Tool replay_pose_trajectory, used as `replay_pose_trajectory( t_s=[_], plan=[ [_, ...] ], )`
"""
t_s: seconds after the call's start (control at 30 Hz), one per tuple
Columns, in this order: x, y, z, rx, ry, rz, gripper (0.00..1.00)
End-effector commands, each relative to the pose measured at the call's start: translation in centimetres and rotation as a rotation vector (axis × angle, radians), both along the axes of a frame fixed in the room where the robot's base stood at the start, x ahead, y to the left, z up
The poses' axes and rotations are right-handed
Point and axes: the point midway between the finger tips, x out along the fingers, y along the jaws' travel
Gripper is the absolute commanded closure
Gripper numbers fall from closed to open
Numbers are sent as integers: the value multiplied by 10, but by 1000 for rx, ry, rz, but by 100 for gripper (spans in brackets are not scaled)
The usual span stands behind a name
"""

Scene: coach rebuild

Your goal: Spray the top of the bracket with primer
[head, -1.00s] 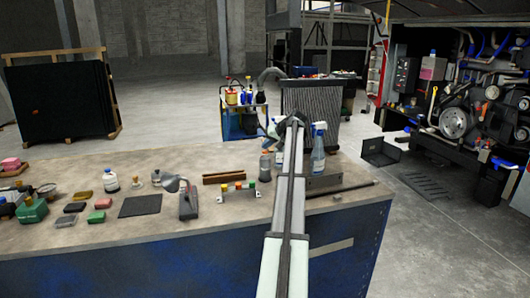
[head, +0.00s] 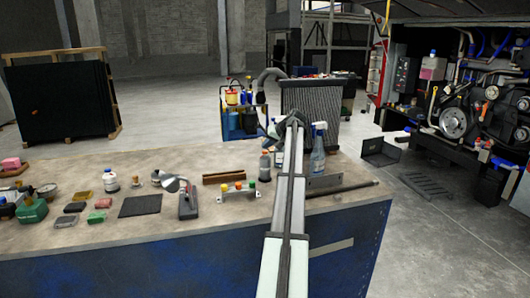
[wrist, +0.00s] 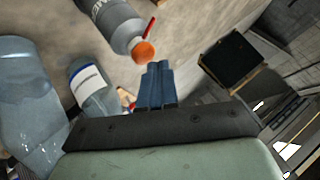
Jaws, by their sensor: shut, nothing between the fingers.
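In the wrist view, my gripper (wrist: 157,84) has its dark blue fingers together, with nothing between them. A grey bottle (wrist: 108,20) with an orange cap and partly visible lettering lies beyond the fingertips, apart from them; I cannot read the whole label. In the head view, my gripper (head: 271,131) is above the bench, close to the grey bottle (head: 265,168).
In the wrist view, a clear bottle with a white label (wrist: 92,88) and a larger clear one (wrist: 30,95) are at left. A rack with coloured caps (head: 238,190) and a lamp (head: 187,200) stand left of my arm.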

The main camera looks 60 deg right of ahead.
Motion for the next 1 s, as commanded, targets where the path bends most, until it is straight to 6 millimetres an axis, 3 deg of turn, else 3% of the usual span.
replay_pose_trajectory(
  t_s=[1.0],
  plan=[
    [0,0,-10,0,0,0,100]
  ],
)
